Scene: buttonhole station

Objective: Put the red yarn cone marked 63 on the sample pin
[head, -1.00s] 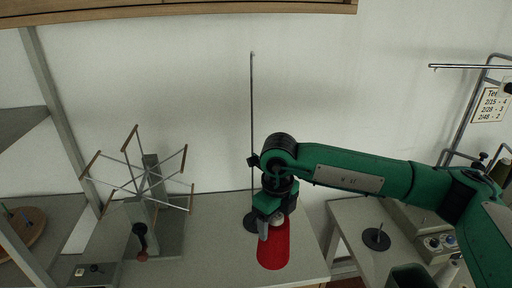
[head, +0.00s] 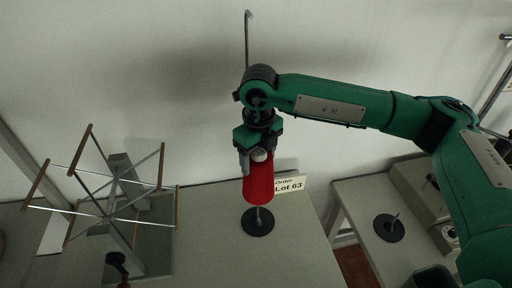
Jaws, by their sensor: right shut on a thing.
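My right gripper (head: 257,152) is shut on the red yarn cone (head: 259,182) near its pale top. The cone is close to upright; no number is readable on it. Below it on the table is a round dark base (head: 258,228) with a thin rod rising to the cone's lower edge. I cannot tell whether the rod passes into the cone or behind it. Another short pin on a dark round base (head: 389,228) stands on the right-hand table. I cannot tell by looks which is the sample pin.
A tall hooked rod (head: 247,35) rises behind my right gripper. A yarn swift (head: 110,190) with wooden-tipped arms stands at left. The table (head: 215,260) is clear in front of the base.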

